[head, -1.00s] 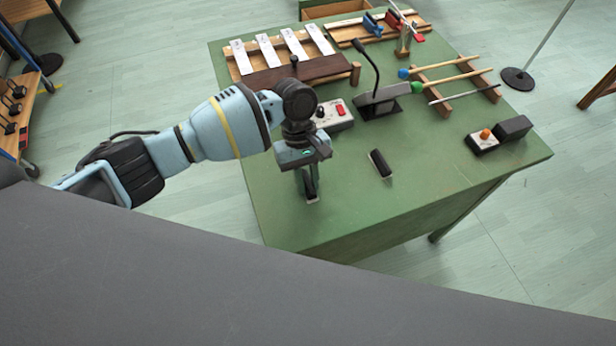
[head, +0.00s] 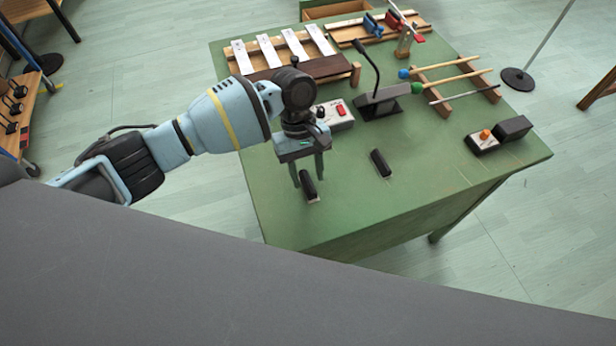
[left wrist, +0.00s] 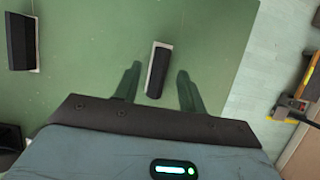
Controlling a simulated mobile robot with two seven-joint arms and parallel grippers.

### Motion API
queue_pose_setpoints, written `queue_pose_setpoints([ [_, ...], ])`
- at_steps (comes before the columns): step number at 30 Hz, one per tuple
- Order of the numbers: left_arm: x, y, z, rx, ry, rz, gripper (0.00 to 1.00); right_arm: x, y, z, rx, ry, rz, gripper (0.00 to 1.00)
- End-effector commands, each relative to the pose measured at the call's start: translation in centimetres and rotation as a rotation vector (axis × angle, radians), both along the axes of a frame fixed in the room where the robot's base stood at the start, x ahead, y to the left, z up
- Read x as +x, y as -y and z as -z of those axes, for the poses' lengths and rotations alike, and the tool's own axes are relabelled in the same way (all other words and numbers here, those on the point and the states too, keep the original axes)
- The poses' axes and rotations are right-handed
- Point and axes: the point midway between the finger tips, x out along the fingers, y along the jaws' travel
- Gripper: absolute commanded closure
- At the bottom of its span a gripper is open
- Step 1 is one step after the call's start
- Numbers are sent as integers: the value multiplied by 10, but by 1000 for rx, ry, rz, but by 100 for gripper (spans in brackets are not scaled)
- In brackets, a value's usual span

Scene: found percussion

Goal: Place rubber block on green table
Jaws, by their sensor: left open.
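A black rubber block (head: 309,188) with a pale side lies on the green table (head: 345,205) near its front left edge. My left gripper (head: 309,178) is open above it, fingers pointing down, one on each side of the block. In the left wrist view the block (left wrist: 157,72) lies between the two spread fingers (left wrist: 157,88), with gaps on both sides. A second, similar black block (head: 380,163) lies to the right on the table, and it also shows in the left wrist view (left wrist: 20,42). My right gripper is not in view.
A grey box with a red switch (head: 336,115) and a black gooseneck microphone (head: 380,100) stand behind the gripper. Mallets on a wooden rack (head: 450,80) and an orange-knobbed box (head: 482,142) stand farther right. The table's front right is bare.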

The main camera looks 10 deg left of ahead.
Motion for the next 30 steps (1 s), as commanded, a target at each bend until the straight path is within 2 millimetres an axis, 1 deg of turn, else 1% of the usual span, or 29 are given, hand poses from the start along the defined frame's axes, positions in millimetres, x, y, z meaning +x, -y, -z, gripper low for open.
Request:
queue_pose_setpoints([
  [1,4,-2,-12,-1,6,-1,59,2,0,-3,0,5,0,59],
  [6,15,-9,-45,-2,5,-1,59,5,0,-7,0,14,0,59],
  [12,26,-17,-76,-1,3,0,59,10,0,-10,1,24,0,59],
  [15,29,-19,-85,0,1,0,59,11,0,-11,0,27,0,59],
  [21,32,-21,-93,-1,-1,0,59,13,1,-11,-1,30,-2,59],
  [30,32,-21,-93,-1,-1,1,59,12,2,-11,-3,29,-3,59],
])
